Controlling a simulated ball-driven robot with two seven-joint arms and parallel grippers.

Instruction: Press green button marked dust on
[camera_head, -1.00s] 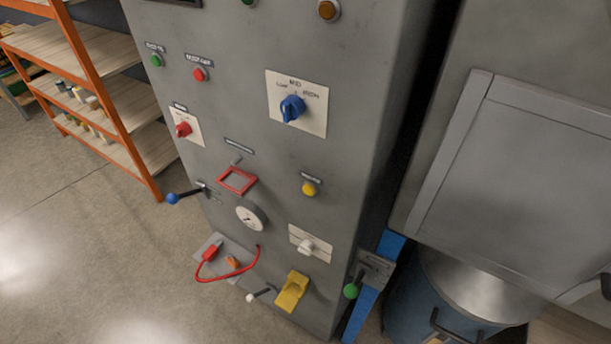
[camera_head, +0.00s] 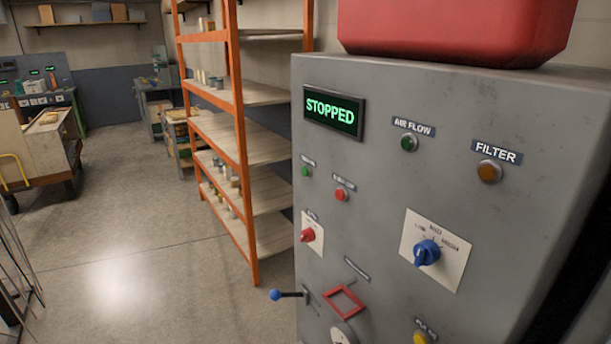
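The grey control cabinet (camera_head: 372,196) fills the right half of the head view. A small green button (camera_head: 305,172) sits on the left of its front face, under a dark label too small to read. A red button (camera_head: 341,195) sits to its right and a little lower, also with an unreadable label. A display (camera_head: 335,111) above them reads STOPPED in green letters. A green lamp or button (camera_head: 408,142) sits under an AIR FLOW label. An amber one (camera_head: 489,172) sits under a FILTER label. Neither of my grippers is in view.
A red knob (camera_head: 308,235), a blue selector (camera_head: 426,253), a red square frame (camera_head: 343,301) and a blue-tipped lever (camera_head: 276,295) are lower on the cabinet. An orange shelf rack (camera_head: 240,140) stands just left. Open concrete floor (camera_head: 130,260) lies further left.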

